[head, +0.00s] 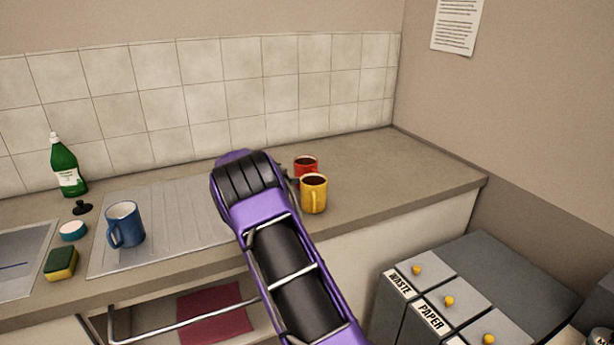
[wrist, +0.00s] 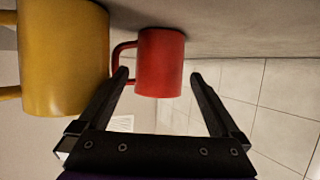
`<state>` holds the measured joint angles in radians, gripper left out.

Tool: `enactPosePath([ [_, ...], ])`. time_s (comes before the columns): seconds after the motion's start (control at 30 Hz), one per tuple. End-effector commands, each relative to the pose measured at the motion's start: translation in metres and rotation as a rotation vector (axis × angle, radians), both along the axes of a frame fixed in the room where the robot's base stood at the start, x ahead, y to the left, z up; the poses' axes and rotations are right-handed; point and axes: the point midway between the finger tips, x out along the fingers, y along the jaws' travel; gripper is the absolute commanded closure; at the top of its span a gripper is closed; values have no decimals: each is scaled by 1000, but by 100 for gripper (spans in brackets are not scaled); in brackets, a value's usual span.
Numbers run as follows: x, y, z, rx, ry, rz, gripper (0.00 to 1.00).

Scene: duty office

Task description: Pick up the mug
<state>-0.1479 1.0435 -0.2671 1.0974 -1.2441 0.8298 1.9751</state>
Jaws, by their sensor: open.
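Three mugs stand on the counter. A red mug (head: 306,163) with dark contents is behind a yellow mug (head: 314,194), which partly hides it. A blue mug (head: 125,224) stands on the drainboard at left. In the wrist view my gripper (wrist: 159,75) is open and empty. The red mug (wrist: 161,50) shows between its fingertips, its handle close to the left finger; I cannot tell whether they touch. The yellow mug (wrist: 66,58) is large at the left, beside the left finger. In the head view my arm hides most of the gripper.
The ribbed drainboard (head: 170,215) and sink (head: 22,262) are at left, with a green bottle (head: 66,167), a sponge (head: 61,263) and a black stopper (head: 82,208). The counter (head: 400,170) right of the mugs is clear. Labelled bins (head: 470,270) stand below at right.

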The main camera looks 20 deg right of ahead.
Motion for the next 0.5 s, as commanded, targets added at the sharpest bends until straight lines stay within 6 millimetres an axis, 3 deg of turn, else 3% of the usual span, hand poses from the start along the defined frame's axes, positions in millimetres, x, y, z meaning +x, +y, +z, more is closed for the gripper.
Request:
enactPosePath([
  [0.23,14,-28,-13,0,0,-3,0],
  [0.5,26,-46,-22,0,0,0,0],
])
